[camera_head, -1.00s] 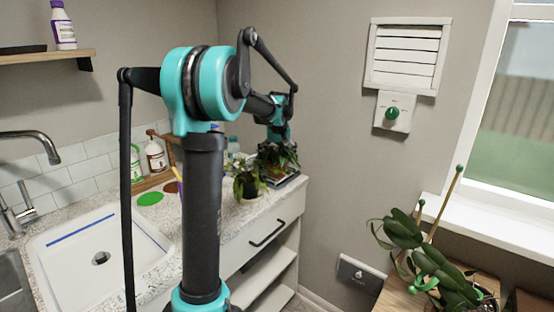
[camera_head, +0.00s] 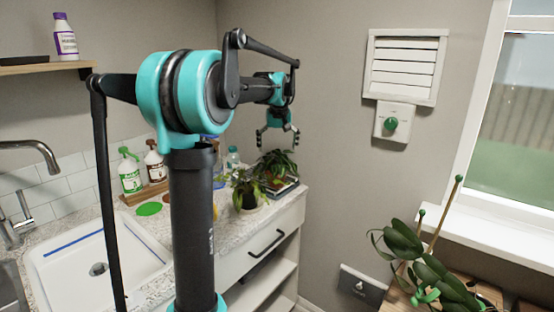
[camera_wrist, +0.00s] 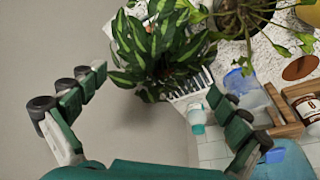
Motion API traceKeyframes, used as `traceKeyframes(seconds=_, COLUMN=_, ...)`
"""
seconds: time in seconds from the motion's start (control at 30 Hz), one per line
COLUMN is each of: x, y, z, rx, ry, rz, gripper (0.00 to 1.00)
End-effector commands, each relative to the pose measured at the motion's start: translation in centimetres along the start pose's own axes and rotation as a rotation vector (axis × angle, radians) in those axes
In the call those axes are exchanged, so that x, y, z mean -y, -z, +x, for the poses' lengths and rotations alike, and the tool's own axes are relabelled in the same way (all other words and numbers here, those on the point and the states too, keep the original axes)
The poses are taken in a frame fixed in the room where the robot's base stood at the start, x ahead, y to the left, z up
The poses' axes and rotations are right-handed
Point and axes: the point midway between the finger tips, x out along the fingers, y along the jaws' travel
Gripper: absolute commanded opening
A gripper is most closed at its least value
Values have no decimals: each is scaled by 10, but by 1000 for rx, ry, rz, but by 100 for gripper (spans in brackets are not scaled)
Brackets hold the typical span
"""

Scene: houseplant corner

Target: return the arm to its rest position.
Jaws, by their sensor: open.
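My gripper (camera_head: 278,138) is open and empty. It hangs in the air above the far end of the counter, over a leafy plant (camera_head: 277,163), with clear space between them. In the wrist view both fingers of my gripper (camera_wrist: 157,83) are spread wide, and the striped-leaf plant (camera_wrist: 160,45) shows beyond them. My arm reaches out from its column toward the back corner, with the forearm about level.
A potted trailing plant (camera_head: 247,190) stands on the counter (camera_head: 222,225). Spray bottles (camera_head: 130,172) stand in a wooden caddy by the tiled wall. A sink (camera_head: 75,270) is at left. A wall vent (camera_head: 405,67) with a green knob and an orchid (camera_head: 415,255) are at right.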

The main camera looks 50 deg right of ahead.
Motion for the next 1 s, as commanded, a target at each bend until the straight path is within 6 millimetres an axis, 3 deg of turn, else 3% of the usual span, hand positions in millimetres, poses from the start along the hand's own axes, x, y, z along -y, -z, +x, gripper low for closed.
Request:
traceKeyframes(seconds=0.23, x=0, y=0, z=-19, rx=0, ry=0, rz=0, gripper=100)
traceKeyframes(seconds=1.0, x=0, y=0, z=-19, rx=0, ry=0, rz=0, gripper=100)
